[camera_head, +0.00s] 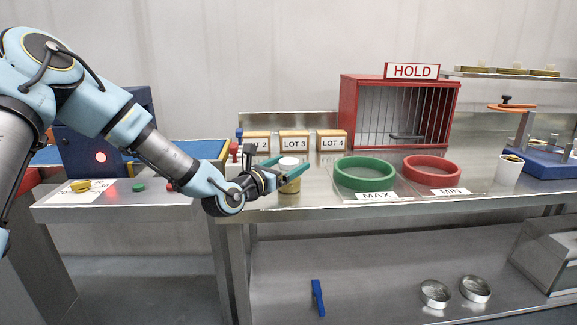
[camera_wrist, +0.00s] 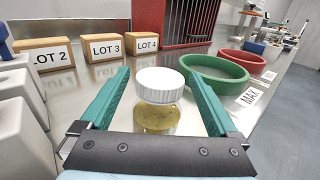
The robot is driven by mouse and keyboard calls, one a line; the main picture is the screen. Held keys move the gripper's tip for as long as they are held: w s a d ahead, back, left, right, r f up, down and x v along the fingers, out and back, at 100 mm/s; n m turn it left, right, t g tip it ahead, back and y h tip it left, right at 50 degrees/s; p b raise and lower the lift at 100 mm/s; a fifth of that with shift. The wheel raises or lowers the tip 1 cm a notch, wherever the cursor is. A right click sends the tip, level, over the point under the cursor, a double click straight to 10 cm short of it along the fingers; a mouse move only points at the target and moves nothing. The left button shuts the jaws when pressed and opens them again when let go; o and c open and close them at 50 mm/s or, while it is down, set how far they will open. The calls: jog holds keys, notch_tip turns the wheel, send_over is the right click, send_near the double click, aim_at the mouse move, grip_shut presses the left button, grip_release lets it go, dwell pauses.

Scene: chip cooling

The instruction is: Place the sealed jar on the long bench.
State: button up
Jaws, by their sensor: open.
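The sealed jar (camera_head: 290,180) has a white lid and a yellowish body, and stands upright over the long bench (camera_head: 320,197) near its left end. In the wrist view the jar (camera_wrist: 158,100) sits between the two teal fingers, with a gap visible on each side. My gripper (camera_head: 273,178) is open around it; it also shows in the wrist view (camera_wrist: 156,98). The lower part of the jar is hidden by the gripper body in the wrist view, so I cannot tell for sure whether its base touches the bench.
Wooden blocks labelled LOT 2, LOT 3 (camera_head: 294,142) and LOT 4 (camera_head: 331,141) stand behind. A green MAX ring (camera_head: 364,185) and a red MIN ring (camera_head: 432,177) lie to the right. A red HOLD cage (camera_head: 398,82) stands at the back.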

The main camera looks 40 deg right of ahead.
jog(key=a, duration=0.4)
jog(key=s+a+b, duration=0.1)
jog(key=a, duration=0.2)
jog(key=s+a, duration=0.1)
jog(key=a, duration=0.3)
jog(key=shift+a, duration=0.35)
